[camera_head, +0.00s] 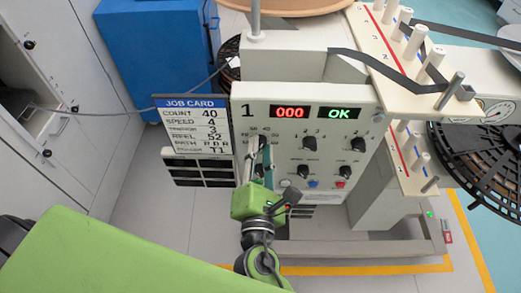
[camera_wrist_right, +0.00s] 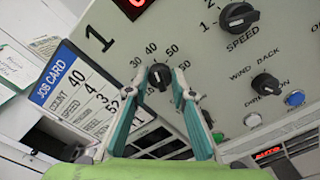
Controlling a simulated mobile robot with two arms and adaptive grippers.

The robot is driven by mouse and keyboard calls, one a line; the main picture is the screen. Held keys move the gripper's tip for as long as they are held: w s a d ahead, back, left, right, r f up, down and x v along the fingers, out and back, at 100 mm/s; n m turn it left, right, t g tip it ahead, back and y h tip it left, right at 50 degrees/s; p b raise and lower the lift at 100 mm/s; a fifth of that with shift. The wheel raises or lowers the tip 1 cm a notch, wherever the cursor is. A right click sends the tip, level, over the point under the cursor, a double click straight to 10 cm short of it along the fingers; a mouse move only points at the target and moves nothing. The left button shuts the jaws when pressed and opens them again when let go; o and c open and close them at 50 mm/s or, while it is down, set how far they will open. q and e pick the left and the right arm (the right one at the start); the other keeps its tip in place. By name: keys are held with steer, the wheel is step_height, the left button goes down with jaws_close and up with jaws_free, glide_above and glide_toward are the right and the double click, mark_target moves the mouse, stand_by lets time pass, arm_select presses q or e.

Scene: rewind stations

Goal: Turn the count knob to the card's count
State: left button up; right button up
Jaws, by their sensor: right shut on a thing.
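The count knob (camera_wrist_right: 160,76) is black, on the panel below the large 1, with a printed scale around it including 30, 40 and 50. Its pale mark looks turned up toward the 40 in the right wrist view; the exact setting is hard to tell. My right gripper (camera_wrist_right: 161,84) is shut on this knob, one finger on each side. In the head view the right gripper (camera_head: 262,148) hides most of the knob. The job card (camera_head: 191,127) reads COUNT 40; it also shows in the wrist view (camera_wrist_right: 76,88). My left gripper is not in view.
A dark reel (camera_head: 485,165) stands at far right.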

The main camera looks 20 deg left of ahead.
steer(key=o, duration=1.1)
steer(key=shift+o, duration=0.2)
steer(key=v, duration=1.2)
